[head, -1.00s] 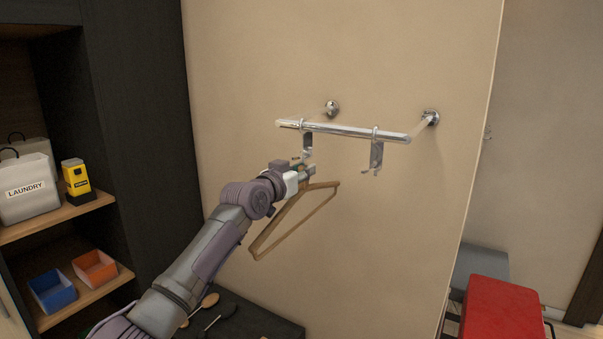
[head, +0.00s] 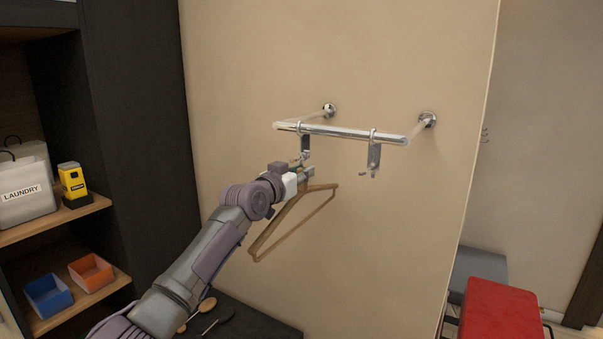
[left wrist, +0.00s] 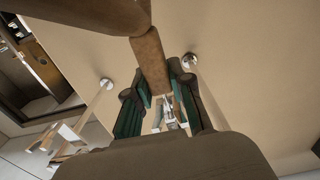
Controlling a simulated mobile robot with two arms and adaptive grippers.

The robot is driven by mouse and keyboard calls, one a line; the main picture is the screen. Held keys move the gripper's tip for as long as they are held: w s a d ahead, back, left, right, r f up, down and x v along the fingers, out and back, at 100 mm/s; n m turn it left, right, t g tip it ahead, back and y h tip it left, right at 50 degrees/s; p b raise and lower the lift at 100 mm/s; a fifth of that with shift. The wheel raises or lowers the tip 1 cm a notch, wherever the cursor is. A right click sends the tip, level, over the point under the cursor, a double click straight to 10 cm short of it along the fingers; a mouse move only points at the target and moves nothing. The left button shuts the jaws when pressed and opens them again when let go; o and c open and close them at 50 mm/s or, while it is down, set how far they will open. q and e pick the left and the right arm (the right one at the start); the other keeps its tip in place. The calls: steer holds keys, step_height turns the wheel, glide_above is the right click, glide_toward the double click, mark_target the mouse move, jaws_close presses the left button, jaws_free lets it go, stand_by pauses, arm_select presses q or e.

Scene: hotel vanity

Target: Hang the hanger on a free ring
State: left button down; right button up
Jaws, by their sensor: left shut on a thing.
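My left gripper (head: 306,176) is shut on the wooden hanger (head: 266,240) near its top, just below the left ring on the rail. The hanger hangs tilted below the gripper. In the left wrist view the hanger's brown wood (left wrist: 150,62) lies between the dark green finger pads of the gripper (left wrist: 160,105). A chrome rail (head: 340,131) on the wall carries a left ring with a hook plate (head: 305,146) and a right ring with a hook plate (head: 374,156). Whether the hanger's hook touches the left ring is too small to tell. My right gripper is not in view.
A dark shelf unit at the left holds a laundry container (head: 26,190), a yellow device (head: 72,181), a blue bin (head: 48,295) and an orange bin (head: 91,271). A red-topped seat (head: 500,308) stands at lower right. The wall around the right ring is clear.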

arm_select(q)
steer(key=shift+f+b, duration=0.3)
steer(key=shift+f, duration=0.15)
stand_by(0.7)
steer(key=c, duration=0.9)
jaws_free()
steer(key=shift+c, duration=0.2)
